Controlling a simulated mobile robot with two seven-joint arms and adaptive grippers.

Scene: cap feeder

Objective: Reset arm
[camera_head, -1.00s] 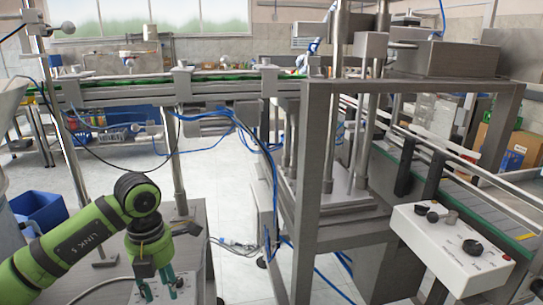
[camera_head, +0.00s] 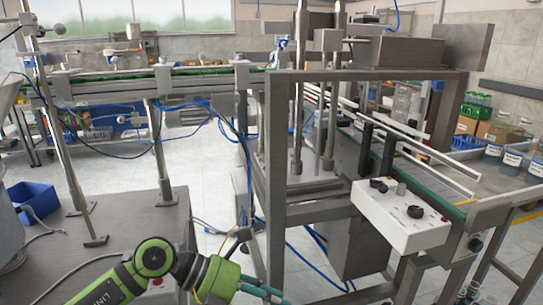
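My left arm, green and black, comes in from the lower left in the head view. Its gripper (camera_head: 264,291) is at the bottom edge, left of centre, with teal fingers pointing right and slightly down. The fingers are seen from the side and partly cut off by the frame, so their opening cannot be told. No held object shows at them. The gripper is in front of the grey metal machine frame (camera_head: 276,170). My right gripper is not in view.
A white control box (camera_head: 400,232) with black knobs is right of the gripper. A conveyor (camera_head: 180,82) crosses the back left; another (camera_head: 420,180) runs at right. Labelled bottles (camera_head: 511,158) stand at far right. Blue cables hang nearby.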

